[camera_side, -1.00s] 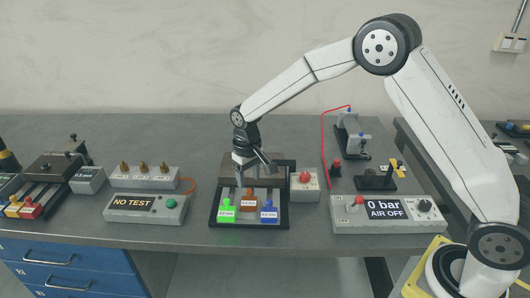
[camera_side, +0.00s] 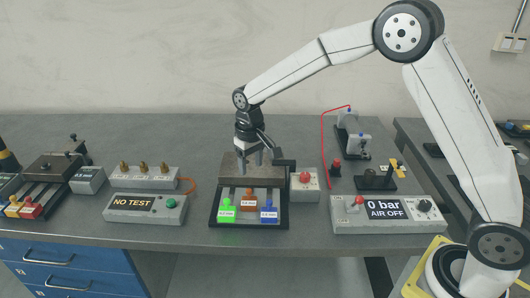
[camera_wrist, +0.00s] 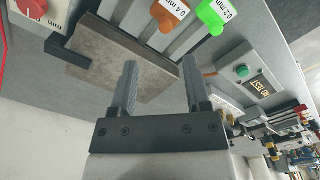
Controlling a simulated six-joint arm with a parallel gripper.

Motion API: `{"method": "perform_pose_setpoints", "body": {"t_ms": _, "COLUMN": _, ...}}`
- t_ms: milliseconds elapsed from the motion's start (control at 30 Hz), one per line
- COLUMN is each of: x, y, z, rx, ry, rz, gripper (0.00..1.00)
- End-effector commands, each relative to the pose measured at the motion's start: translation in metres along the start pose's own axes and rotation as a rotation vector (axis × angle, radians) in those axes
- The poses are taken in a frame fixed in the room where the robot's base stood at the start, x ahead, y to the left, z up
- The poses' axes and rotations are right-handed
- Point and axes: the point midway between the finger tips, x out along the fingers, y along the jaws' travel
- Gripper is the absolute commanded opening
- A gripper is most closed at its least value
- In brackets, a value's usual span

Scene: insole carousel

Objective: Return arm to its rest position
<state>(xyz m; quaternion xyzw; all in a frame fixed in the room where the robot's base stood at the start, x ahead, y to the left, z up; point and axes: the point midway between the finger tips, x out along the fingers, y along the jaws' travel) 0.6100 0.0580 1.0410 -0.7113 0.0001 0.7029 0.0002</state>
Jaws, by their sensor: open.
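My gripper (camera_side: 257,160) is open and empty. It hangs above the brown-grey block (camera_side: 235,171) at the back of the black tray (camera_side: 213,214). In the wrist view its two fingers (camera_wrist: 158,85) stand apart with nothing between them, beside the block (camera_wrist: 120,58). The tray holds a green tagged piece (camera_side: 227,211), a brown one (camera_side: 248,199) and a blue one (camera_side: 269,212) in separate slots. The wrist view shows the brown piece (camera_wrist: 169,13) and the green piece (camera_wrist: 212,17); the blue one does not show there.
A box with a red button (camera_side: 305,181) stands just right of the tray. Farther right is the "0 bar AIR OFF" panel (camera_side: 388,213). To the left are the "NO TEST" box (camera_side: 146,208) and a box with brass fittings (camera_side: 145,178).

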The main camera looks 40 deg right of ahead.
Motion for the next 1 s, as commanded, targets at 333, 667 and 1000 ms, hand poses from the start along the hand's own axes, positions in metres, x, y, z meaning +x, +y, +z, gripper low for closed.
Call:
{"method": "perform_pose_setpoints", "body": {"t_ms": 333, "x": -0.007, "y": 0.021, "z": 0.050, "rx": 0.002, "ry": 0.059, "rz": -0.005, "gripper": 0.61}}
{"method": "perform_pose_setpoints", "body": {"t_ms": 667, "x": -0.007, "y": 0.041, "z": 0.120, "rx": 0.001, "ry": 0.131, "rz": -0.006, "gripper": 0.61}}
{"method": "perform_pose_setpoints", "body": {"t_ms": 1000, "x": 0.001, "y": 0.055, "z": 0.194, "rx": 0.001, "ry": 0.198, "rz": -0.002, "gripper": 0.61}}
